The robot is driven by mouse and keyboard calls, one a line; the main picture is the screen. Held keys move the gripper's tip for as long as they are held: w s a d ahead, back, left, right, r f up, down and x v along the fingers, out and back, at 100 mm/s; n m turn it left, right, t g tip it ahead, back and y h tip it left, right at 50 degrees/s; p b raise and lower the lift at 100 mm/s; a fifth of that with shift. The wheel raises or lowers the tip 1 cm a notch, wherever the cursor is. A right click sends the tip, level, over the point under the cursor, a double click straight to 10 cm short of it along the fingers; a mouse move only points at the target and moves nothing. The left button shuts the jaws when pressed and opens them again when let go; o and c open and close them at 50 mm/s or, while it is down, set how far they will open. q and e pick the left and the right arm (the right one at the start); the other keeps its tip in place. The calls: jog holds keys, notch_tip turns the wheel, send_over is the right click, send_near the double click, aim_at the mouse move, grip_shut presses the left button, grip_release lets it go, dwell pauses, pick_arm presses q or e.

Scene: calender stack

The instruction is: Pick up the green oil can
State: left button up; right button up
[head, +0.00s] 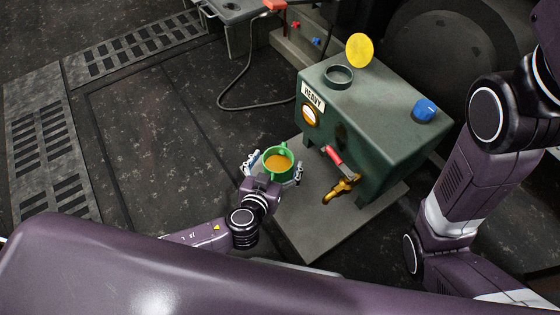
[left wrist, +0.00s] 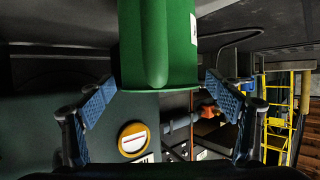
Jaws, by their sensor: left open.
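The green oil can (head: 278,161) is an open-topped green can with orange-brown liquid inside. It stands upright near the left edge of the grey plate, left of the dark green machine. My left gripper (head: 275,167) is open, with one blue-padded finger on each side of the can. In the left wrist view the can (left wrist: 158,45) fills the upper middle between the spread fingers of the left gripper (left wrist: 158,82), with a narrow gap visible on either side. The can's far end is cut off there. My right arm shows at the right, but its gripper is out of view.
The dark green machine (head: 385,110), labelled "HEAVY", stands close to the right, with a red-handled brass tap (head: 342,185) jutting out. A blue cap (head: 424,110) and raised yellow disc (head: 359,50) top it. The floor to the left (head: 165,130) is clear.

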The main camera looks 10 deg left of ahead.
pick_arm(q)
jog(key=shift+s, duration=0.1)
jog(key=shift+c, duration=0.6)
jog(key=c, duration=2)
jog(key=shift+r, duration=0.15)
jog(key=shift+c, duration=0.3)
